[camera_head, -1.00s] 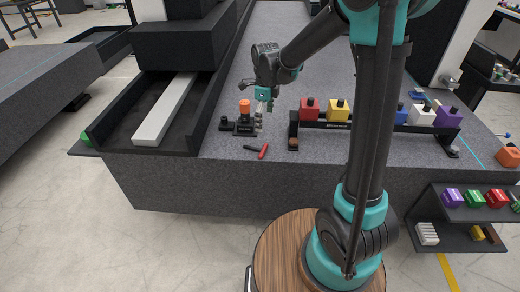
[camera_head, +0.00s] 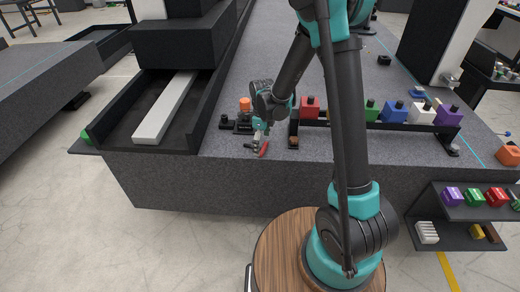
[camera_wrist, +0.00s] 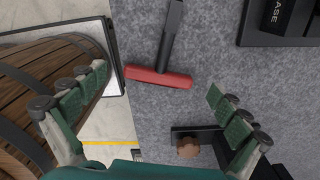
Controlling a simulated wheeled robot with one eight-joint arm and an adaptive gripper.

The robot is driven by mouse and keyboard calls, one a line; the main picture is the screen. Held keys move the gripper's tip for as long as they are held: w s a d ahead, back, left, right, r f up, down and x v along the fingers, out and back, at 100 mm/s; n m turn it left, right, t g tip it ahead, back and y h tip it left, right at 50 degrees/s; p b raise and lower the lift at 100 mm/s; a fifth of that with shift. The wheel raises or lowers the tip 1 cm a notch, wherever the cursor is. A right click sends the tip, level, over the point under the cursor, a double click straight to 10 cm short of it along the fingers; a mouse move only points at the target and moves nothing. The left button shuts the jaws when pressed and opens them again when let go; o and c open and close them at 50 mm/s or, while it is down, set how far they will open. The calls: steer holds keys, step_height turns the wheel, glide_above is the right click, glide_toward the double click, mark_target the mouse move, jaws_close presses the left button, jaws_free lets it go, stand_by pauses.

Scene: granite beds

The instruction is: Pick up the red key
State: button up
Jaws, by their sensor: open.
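The red key (camera_wrist: 160,78) lies on the grey granite bed, with a red crossbar and a black shaft pointing up the picture in the wrist view. In the head view the key (camera_head: 264,149) is partly hidden by my gripper (camera_head: 258,140), which is low over it near the bed's front edge. In the wrist view my gripper (camera_wrist: 147,105) is open, its green-padded fingers apart on the left and right. The key lies between and ahead of the fingertips, not touched by either finger in this view.
A black stand (camera_wrist: 200,135) with a brown round knob is close to the right finger. A black base with an orange knob (camera_head: 245,104) stands just behind. A rack of coloured blocks (camera_head: 421,113) is to the right. The bed's front edge is close.

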steer(key=shift+f, duration=0.45)
steer(key=c, duration=1.3)
steer(key=shift+c, duration=0.2)
steer(key=shift+r, duration=0.1)
